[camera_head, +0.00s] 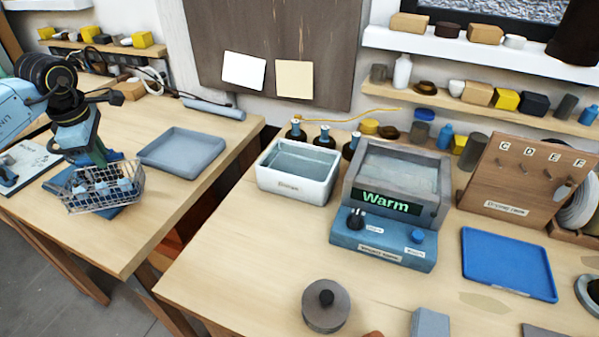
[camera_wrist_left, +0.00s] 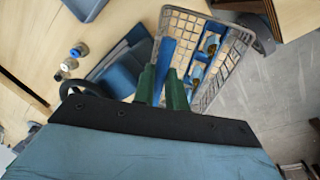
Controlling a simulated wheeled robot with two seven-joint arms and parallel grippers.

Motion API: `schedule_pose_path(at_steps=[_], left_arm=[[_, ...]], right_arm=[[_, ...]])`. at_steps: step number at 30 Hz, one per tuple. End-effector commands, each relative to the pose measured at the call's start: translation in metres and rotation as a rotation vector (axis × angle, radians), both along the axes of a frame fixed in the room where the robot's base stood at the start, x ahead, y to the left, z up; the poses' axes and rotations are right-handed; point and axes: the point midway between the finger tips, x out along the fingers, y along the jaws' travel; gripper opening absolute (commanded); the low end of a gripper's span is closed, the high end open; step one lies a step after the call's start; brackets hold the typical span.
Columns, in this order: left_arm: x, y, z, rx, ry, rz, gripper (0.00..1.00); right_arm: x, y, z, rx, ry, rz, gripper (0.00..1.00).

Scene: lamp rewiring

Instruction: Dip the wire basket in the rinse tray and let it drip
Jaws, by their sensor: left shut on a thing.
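The wire basket (camera_head: 104,197) is a grey mesh basket with several blue parts inside, above the left table near its front edge. My right gripper is out of view.
A grey-blue tray (camera_head: 181,153) lies behind the basket, and a blue tray (camera_head: 62,181) lies partly under it. A heated bath reading "Warm" (camera_head: 386,200) stands right of the white tray. Bottles stand behind these. A blue tray (camera_head: 508,263) lies right. The middle table's front left is clear.

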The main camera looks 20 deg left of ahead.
Motion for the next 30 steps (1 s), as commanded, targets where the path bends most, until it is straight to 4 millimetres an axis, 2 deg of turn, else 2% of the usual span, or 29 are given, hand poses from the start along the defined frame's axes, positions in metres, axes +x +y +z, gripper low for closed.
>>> schedule_pose_path(at_steps=[8,20,30], left_arm=[[0.001,0.000,0.004,0.001,-0.003,0.000,0.00],[0.001,0.000,0.042,0.000,-0.004,0.000,0.00],[0.000,0.000,0.040,-0.001,-0.001,0.000,0.00]], right_arm=[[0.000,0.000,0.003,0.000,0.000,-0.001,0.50],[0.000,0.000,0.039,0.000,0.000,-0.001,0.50],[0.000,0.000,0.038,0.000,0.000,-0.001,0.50]])
